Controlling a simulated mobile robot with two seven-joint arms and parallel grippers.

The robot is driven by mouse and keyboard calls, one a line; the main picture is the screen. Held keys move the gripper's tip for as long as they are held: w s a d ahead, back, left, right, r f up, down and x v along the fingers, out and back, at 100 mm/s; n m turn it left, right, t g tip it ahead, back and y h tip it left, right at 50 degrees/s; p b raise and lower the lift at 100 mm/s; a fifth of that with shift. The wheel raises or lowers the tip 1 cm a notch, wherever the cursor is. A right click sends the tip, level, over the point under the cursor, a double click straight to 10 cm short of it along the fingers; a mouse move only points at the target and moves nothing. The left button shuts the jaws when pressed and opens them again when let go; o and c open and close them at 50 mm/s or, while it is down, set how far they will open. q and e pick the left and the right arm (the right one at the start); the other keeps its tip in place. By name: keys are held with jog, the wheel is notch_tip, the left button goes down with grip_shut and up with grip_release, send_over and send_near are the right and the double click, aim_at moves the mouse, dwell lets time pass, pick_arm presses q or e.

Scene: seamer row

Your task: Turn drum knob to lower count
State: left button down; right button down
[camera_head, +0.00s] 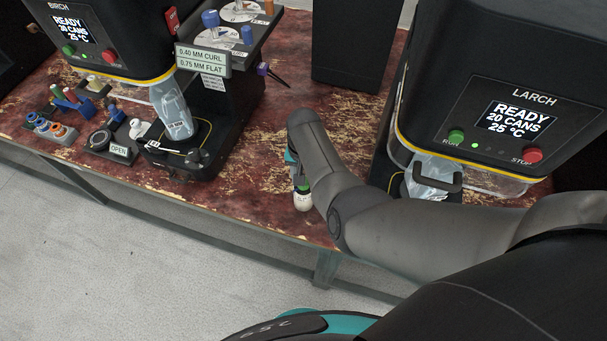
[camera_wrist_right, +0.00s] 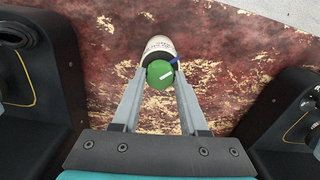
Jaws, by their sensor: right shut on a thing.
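The green knob (camera_wrist_right: 158,71) sits on a cream-white drum (camera_wrist_right: 159,46) with small dark print, too small to read. A pale line on the knob runs slanted, and a small blue piece (camera_wrist_right: 174,60) sits at its edge. In the head view the drum (camera_head: 303,202) shows near the table's front edge, with a bit of the green knob (camera_head: 303,186) above it. My right gripper (camera_wrist_right: 161,76) is shut on the knob, one finger on either side. In the head view my right arm hides most of that gripper. My left gripper is not in view.
Black machines flank the spot: BIRCH (camera_head: 120,30) at left and LARCH (camera_head: 500,90) at right, both screens reading READY, 20 CANS, 25 °C. A dark box (camera_head: 355,45) stands behind. The worn red tabletop (camera_head: 255,180) is bare left of the drum.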

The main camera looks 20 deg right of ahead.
jog(key=shift+m, duration=1.3)
dwell(0.5)
jog(key=shift+c, duration=2)
grip_release()
